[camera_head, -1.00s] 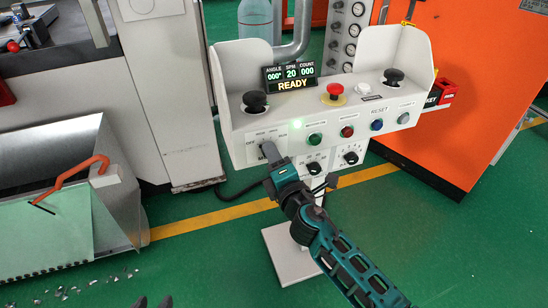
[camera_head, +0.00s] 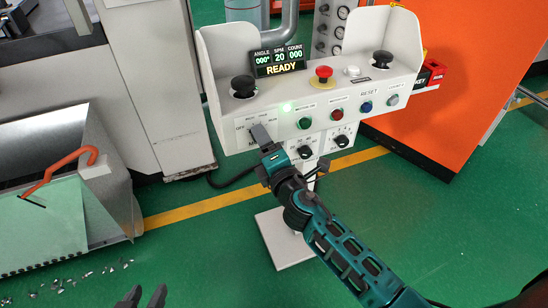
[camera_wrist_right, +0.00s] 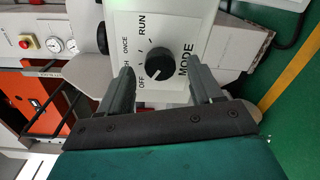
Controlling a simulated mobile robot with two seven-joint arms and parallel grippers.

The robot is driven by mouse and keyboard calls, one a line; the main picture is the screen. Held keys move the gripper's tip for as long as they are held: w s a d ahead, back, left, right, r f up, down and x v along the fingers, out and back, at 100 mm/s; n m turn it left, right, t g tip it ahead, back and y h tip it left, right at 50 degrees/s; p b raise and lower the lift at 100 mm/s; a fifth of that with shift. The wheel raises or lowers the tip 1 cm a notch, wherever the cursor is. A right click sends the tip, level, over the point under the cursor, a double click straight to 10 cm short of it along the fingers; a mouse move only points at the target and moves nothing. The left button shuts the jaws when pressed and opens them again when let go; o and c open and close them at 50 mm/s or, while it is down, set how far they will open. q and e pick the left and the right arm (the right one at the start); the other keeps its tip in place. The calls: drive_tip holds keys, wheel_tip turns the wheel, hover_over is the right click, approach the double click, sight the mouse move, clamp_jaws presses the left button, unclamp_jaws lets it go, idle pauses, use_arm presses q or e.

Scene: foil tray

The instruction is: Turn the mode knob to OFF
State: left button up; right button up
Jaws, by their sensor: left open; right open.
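The mode knob (camera_wrist_right: 159,63) is a round black knob on a white panel plate. Around it are the labels RUN, ONCE, OFF and MODE, and one label partly hidden by a finger. A pale mark on the knob seems to face the lower left, toward OFF, but is too small to be sure. My right gripper (camera_wrist_right: 161,72) is open, with one finger on each side of the knob; contact is unclear. In the head view my right gripper (camera_head: 261,136) hides the knob. My left gripper (camera_head: 144,296) is open and empty at the bottom edge, far from the panel.
The control box (camera_head: 225,80) carries a red emergency button (camera_head: 323,72), black palm buttons and several coloured buttons. Two selector knobs (camera_head: 305,152) sit right of my right gripper. A metal bin (camera_head: 110,190) stands left.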

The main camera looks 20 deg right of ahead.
use_arm(q)
drive_tip(key=shift+w+d+f+b, duration=0.1)
drive_tip(key=shift+d+f+b, duration=0.05)
drive_tip(key=shift+f+b, duration=0.4)
use_arm(e)
drive_tip(key=s, duration=1.2)
drive_tip(key=shift+s+d+r, duration=0.2)
drive_tip(key=shift+d, duration=0.1)
use_arm(q)
drive_tip(key=shift+r, duration=0.15)
drive_tip(key=s+a+r+y+p, duration=0.1)
drive_tip(key=a+r+p, duration=0.2)
drive_tip(key=r+p, duration=0.4)
drive_tip(key=p, duration=0.4)
drive_tip(key=shift+s, duration=0.3)
use_arm(e)
drive_tip(key=s+f+m+g, duration=0.2)
drive_tip(key=s+m, duration=0.3)
drive_tip(key=m, duration=0.4)
drive_tip(key=s+d+f+m+g+y, duration=0.1)
drive_tip(key=s+m+g, duration=0.3)
drive_tip(key=m, duration=0.6)
drive_tip(key=shift+s+f+g, duration=0.4)
drive_tip(key=shift+s+f, duration=0.15)
drive_tip(key=shift+f, duration=0.35)
use_arm(q)
drive_tip(key=shift+f, duration=0.1)
use_arm(e)
drive_tip(key=shift+d, duration=0.1)
